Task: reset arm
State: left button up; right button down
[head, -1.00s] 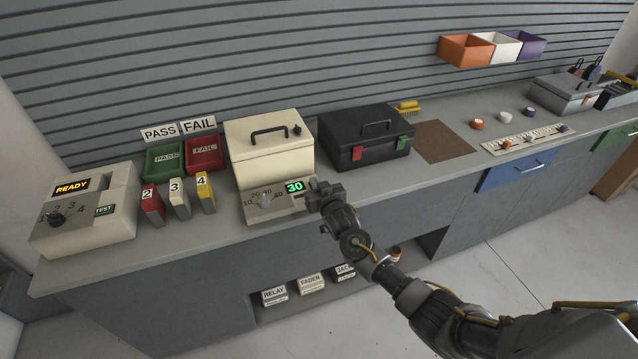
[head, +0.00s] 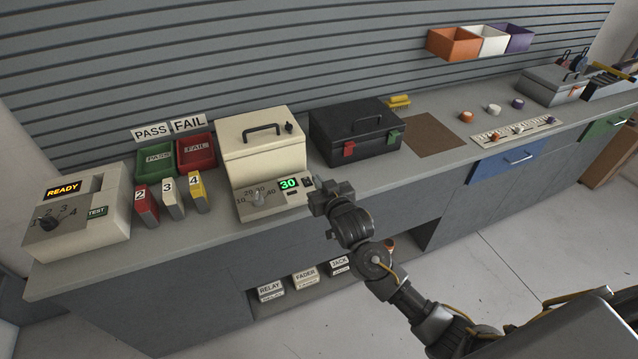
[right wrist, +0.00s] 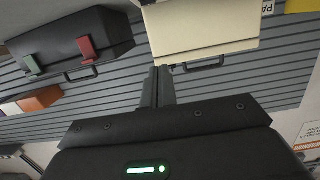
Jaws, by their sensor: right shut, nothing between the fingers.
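My right arm comes in from the lower right in the head view. Its gripper (head: 322,198) is shut and empty, just in front of the bench edge, to the right of the cream machine (head: 262,150) with the green "30" display (head: 289,184). In the right wrist view the closed fingers (right wrist: 158,75) point toward the cream machine (right wrist: 200,28), with the black case (right wrist: 75,42) at the upper left. No contact with either shows. My left gripper is not in any view.
The grey bench (head: 215,225) carries a "READY" tester (head: 80,215), numbered modules, green (head: 155,160) and red (head: 196,151) bins and a black case (head: 355,132). Labelled boxes (head: 305,277) sit on a low shelf.

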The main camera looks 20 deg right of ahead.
dwell(0.4)
jog(key=s+d+f+g+h+b, duration=0.1)
jog(key=s+d+f+g, duration=0.15)
jog(key=f, duration=0.95)
jog(key=s+d+f+g, duration=0.1)
jog(key=s+f+g, duration=0.15)
jog(key=f, duration=0.85)
jog(key=s+d+f+n+g+b, duration=0.1)
jog(key=s+d+f+g, duration=0.15)
jog(key=s+f, duration=1.25)
jog(key=s+f+g, duration=0.2)
jog(key=s+f, duration=0.4)
jog(key=s, duration=0.6)
jog(key=s+d+f+g+b, duration=0.1)
jog(key=s+f+g, duration=0.2)
jog(key=s+f, duration=0.4)
jog(key=s+d+f+g+b, duration=0.1)
jog(key=s+f, duration=0.6)
jog(key=s, duration=0.9)
jog(key=shift+s+f+n+g, duration=0.25)
jog(key=shift+s+n+g, duration=0.05)
jog(key=shift+g, duration=0.35)
jog(key=shift+d, duration=0.1)
